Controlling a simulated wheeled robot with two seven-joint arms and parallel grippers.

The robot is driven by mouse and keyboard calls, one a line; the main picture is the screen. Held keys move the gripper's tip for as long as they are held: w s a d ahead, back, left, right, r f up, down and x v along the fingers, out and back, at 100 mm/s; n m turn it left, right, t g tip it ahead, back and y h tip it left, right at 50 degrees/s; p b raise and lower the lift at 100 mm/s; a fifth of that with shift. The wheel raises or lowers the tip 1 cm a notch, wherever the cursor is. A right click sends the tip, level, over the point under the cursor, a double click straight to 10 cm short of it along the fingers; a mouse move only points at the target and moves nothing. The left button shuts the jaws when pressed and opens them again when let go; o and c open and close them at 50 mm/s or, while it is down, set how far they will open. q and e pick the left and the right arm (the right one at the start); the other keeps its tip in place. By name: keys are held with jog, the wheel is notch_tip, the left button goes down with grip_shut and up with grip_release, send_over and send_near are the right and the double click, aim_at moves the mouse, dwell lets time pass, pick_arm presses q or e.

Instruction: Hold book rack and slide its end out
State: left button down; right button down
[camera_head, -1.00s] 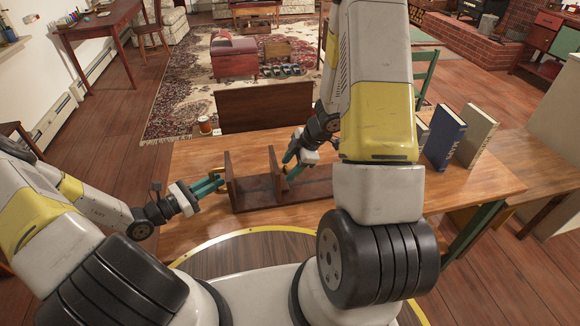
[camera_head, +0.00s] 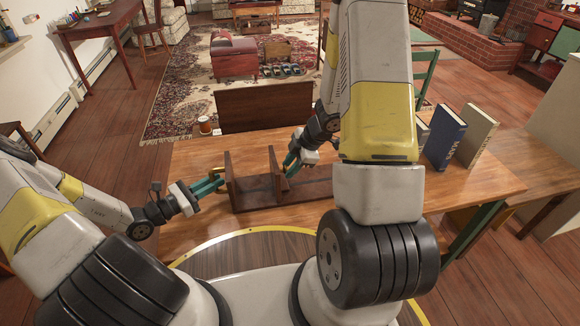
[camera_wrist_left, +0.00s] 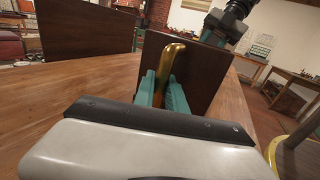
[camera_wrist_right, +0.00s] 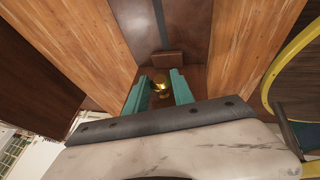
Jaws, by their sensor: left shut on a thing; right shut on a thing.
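The dark wooden book rack (camera_head: 315,190) lies on the table with a fixed end (camera_head: 230,180) at its left and a second upright end (camera_head: 275,165) part way along its base. My left gripper (camera_head: 218,183) is shut on the fixed end's brass handle (camera_wrist_left: 170,72), whose upper part rises above the fingers in the left wrist view. My right gripper (camera_head: 289,165) is at the right side of the second end, shut on a brass knob (camera_wrist_right: 161,83) between its fingers in the right wrist view. The base's grey slot (camera_wrist_right: 142,20) runs beyond it.
A blue book (camera_head: 443,137) and a beige book (camera_head: 477,136) stand upright at the table's right. The wooden table (camera_head: 400,205) is clear just right of the rack.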

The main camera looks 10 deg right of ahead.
dwell(0.8)
jog(key=d, duration=2)
jog(key=c, duration=1.1)
grip_release()
jog(key=shift+o, duration=0.2)
jog(key=v, duration=1.2)
pick_arm(q)
jog(key=c, duration=1.3)
grip_release()
